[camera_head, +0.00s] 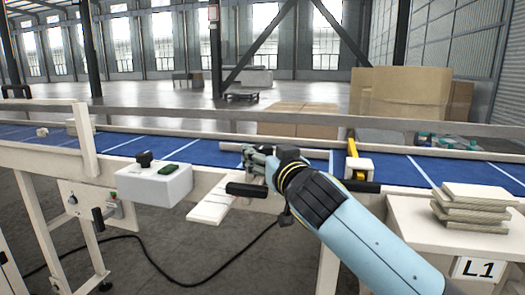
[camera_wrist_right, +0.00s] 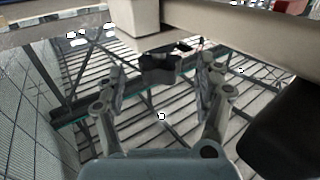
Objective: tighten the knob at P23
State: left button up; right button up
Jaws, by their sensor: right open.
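A black lobed knob (camera_wrist_right: 160,68) shows in the right wrist view, beyond and between the fingertips of my right gripper (camera_wrist_right: 160,80). The fingers are spread apart, and I see no clear contact with the knob. In the head view my right gripper (camera_head: 258,160) is at the near edge of the blue conveyor (camera_head: 215,155), seen from behind, with its wrist hiding the knob. I cannot read a P23 label. My left gripper is not in view.
Black handles (camera_head: 246,189) stick out along the conveyor's front rail. A pale plate (camera_head: 212,205) juts out below. Stacked pale slabs (camera_head: 475,207) lie on the right-hand table. A cable runs across the floor.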

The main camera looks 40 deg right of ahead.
jog(key=v, duration=0.8)
jog(key=shift+s, duration=0.3)
jog(key=shift+a, duration=0.1)
